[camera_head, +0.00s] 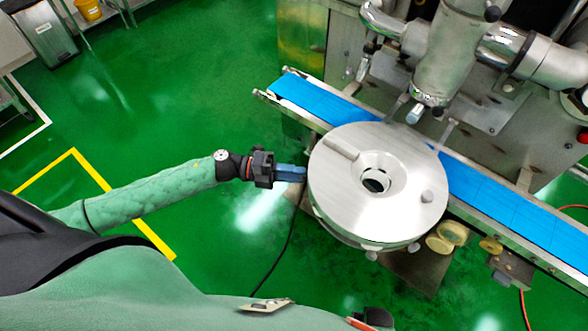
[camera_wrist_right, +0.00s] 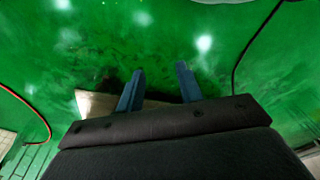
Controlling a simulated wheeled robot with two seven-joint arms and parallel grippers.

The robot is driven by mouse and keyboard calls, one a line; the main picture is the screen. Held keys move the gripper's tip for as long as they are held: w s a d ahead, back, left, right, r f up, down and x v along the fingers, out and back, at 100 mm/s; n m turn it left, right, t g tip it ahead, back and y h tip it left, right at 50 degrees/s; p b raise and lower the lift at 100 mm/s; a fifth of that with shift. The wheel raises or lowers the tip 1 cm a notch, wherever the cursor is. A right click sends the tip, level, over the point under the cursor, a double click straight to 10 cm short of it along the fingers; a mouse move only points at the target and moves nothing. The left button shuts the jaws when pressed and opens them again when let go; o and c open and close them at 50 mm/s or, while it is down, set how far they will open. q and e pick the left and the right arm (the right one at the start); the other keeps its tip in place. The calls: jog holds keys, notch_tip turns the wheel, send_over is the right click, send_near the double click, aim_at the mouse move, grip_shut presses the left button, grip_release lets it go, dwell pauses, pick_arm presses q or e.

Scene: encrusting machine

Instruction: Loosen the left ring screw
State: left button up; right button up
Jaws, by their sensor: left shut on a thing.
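The round silver disc-shaped part of the machine (camera_head: 350,205) has a hole in its middle and stands in front of the blue belt. My left gripper (camera_head: 303,174) reaches in from the left, and its blue fingers are shut at the disc's left edge. The left ring screw between the fingertips is hidden by the fingers and the rim.
The blue conveyor belt (camera_head: 490,197) runs diagonally behind the disc. Thick silver machine pipes (camera_head: 450,60) rise behind it. Pale round parts (camera_head: 452,233) sit below the disc at the right. A dark cable (camera_head: 283,250) lies on the floor. The green floor at left is open.

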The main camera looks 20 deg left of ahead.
pick_arm(q)
jog(key=shift+f+n+p, duration=0.1)
jog(key=shift+n+p, duration=3.45)
jog(key=shift+n, duration=3.55)
pick_arm(e)
jog(key=s+d+f, duration=0.2)
jog(key=s+f, duration=0.1)
jog(key=f, duration=0.3)
jog(key=s+d+f, duration=0.3)
jog(key=s+f, duration=0.1)
jog(key=f, duration=0.3)
jog(key=shift+s+d+t, duration=0.2)
jog(key=shift+s+t, duration=0.1)
jog(key=shift+t, duration=0.1)
jog(key=shift+f, duration=0.1)
pick_arm(q)
jog(key=o, duration=1)
